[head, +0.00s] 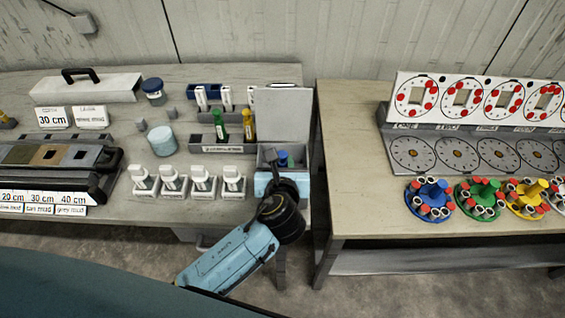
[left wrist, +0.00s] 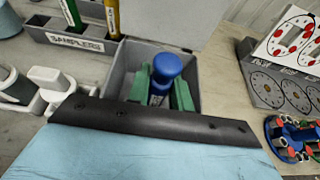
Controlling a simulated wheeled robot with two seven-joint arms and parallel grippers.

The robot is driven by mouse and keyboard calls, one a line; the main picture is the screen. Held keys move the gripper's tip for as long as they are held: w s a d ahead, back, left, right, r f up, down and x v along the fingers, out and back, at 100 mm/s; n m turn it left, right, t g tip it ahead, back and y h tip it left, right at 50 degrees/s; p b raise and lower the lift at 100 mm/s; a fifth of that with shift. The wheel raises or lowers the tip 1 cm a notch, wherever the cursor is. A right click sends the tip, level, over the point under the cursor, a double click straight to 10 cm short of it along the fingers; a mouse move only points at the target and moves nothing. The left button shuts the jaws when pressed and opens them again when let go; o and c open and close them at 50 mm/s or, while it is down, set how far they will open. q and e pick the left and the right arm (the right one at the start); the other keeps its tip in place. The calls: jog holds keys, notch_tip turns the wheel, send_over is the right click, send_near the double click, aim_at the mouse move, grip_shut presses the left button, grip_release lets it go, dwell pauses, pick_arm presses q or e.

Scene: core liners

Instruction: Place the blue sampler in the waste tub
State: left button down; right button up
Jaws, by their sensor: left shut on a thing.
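The blue sampler (left wrist: 166,70) stands roughly upright between the green fingers of my left gripper (left wrist: 160,92), and its round blue top shows above them. The gripper is shut on it. In the head view the sampler's blue top (head: 283,158) shows within the opening of a grey box with a raised lid, which I take to be the waste tub (head: 262,158). The tub's wall also shows in the left wrist view (left wrist: 196,66). My left gripper (head: 284,172) reaches over the tub's front edge. The sampler's lower end is hidden, so I cannot tell whether it touches the floor.
The samplers rack (head: 222,148), holding a green and a yellow sampler, stands just left of the tub. Several white holders (head: 172,182) line the front left. A gap separates this bench from the right table (head: 350,160), which carries dial boards and coloured carousels.

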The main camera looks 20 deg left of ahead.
pick_arm(q)
jog(key=shift+f, duration=0.1)
jog(key=c, duration=1.3)
grip_release()
jog(key=shift+o, duration=0.2)
jog(key=shift+s+r, duration=0.2)
jog(key=p+v, duration=0.1)
jog(key=v, duration=1)
jog(key=shift+s+d, duration=0.2)
jog(key=shift+s, duration=0.1)
